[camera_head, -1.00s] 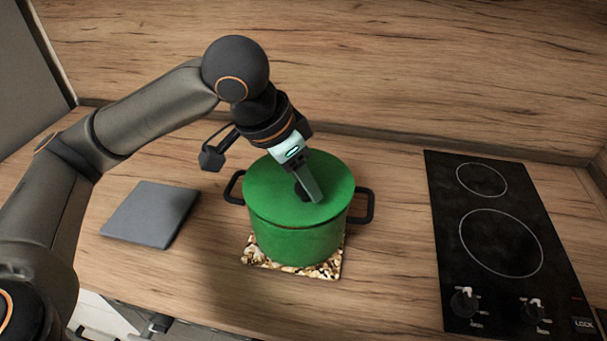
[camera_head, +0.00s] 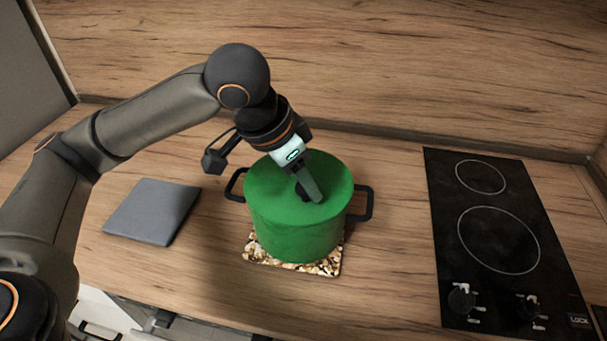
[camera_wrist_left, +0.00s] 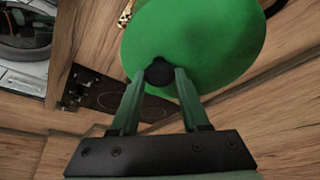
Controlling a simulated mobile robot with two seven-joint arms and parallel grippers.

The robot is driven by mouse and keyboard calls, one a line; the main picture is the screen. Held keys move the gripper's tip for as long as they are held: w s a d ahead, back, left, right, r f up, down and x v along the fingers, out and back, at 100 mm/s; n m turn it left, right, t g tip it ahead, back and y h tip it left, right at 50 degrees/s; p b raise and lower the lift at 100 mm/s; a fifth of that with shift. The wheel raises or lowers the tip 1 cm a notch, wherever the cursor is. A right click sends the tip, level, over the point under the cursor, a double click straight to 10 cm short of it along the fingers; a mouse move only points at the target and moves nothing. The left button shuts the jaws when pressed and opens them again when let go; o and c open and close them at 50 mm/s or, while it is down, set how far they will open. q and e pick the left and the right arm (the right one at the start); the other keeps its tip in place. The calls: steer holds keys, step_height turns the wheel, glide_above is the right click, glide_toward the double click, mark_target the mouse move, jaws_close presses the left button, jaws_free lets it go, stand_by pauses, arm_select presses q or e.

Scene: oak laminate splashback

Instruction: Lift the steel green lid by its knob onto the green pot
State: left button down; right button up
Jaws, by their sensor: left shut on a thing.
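The green pot (camera_head: 298,238) with two black side handles stands upright on a patterned trivet. The green lid (camera_head: 271,184) lies over the pot's mouth, and its rim looks level with the pot's top. The lid also fills the upper middle of the left wrist view (camera_wrist_left: 200,38). My left gripper (camera_head: 310,192) comes down from above and is shut on the lid's black knob (camera_wrist_left: 159,72), one finger on each side of it. I cannot tell whether the lid rests fully on the rim. My right gripper is not in view.
A speckled trivet (camera_head: 326,266) lies under the pot. A grey square board (camera_head: 152,211) lies to the left on the wooden counter. A black cooktop (camera_head: 500,240) with two rings and knobs is at the right. The wooden splashback (camera_head: 400,70) rises behind.

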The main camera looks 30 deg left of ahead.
arm_select(q)
steer(key=shift+f+p, duration=0.2)
steer(key=shift+p, duration=0.25)
stand_by(0.6)
steer(key=shift+c, duration=1.6)
jaws_free()
step_height(320, 180, up, 3)
steer(key=p, duration=0.3)
steer(key=shift+p, duration=0.3)
steer(key=shift+r, duration=2.45)
